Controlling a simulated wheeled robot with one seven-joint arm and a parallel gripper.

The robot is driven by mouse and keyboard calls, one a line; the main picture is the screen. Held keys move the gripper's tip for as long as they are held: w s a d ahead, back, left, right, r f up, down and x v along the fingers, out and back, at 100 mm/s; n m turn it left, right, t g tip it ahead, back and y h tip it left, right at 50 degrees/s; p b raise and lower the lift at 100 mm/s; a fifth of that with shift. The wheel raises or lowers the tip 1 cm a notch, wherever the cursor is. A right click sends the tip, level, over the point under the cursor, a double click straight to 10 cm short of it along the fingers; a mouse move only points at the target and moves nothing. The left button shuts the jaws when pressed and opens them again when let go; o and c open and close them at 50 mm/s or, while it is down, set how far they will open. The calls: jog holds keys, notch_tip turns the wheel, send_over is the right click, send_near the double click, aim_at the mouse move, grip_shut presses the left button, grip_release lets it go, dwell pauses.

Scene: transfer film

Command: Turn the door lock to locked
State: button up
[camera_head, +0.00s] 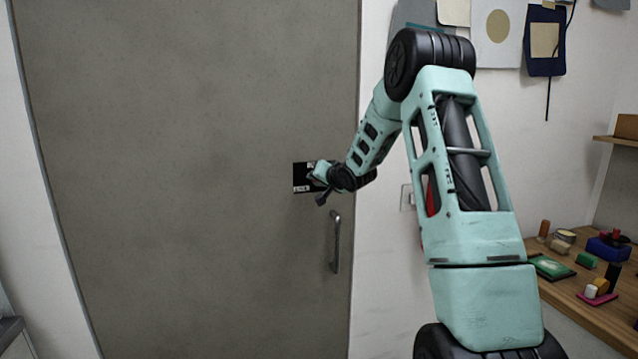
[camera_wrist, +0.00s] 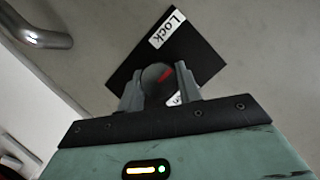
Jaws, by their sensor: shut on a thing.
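The grey door (camera_head: 180,120) is in its frame, and a black lock plate (camera_head: 300,187) is fixed near its right edge. In the wrist view, the plate (camera_wrist: 205,62) has a white "Lock" label (camera_wrist: 167,29) at its top and a second label (camera_wrist: 174,100) lower down, partly hidden by my gripper. A round grey lock knob (camera_wrist: 152,77) with a red mark sits between my fingers. The red mark slants toward the upper right, between the two labels. My gripper (camera_head: 315,182) is shut on the knob, with one finger on each side (camera_wrist: 158,80).
A metal door handle (camera_head: 335,242) stands out just below the plate; it also shows in the wrist view (camera_wrist: 38,30). A wooden bench (camera_head: 600,318) with small items is at the right. Hangings (camera_head: 497,40) are on the wall behind my arm. The door front at left is clear.

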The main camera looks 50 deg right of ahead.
dwell(0.5)
jog(key=o, duration=1)
jog(key=b+v, duration=0.2)
jog(key=v, duration=1.5)
jog(key=shift+s, duration=0.2)
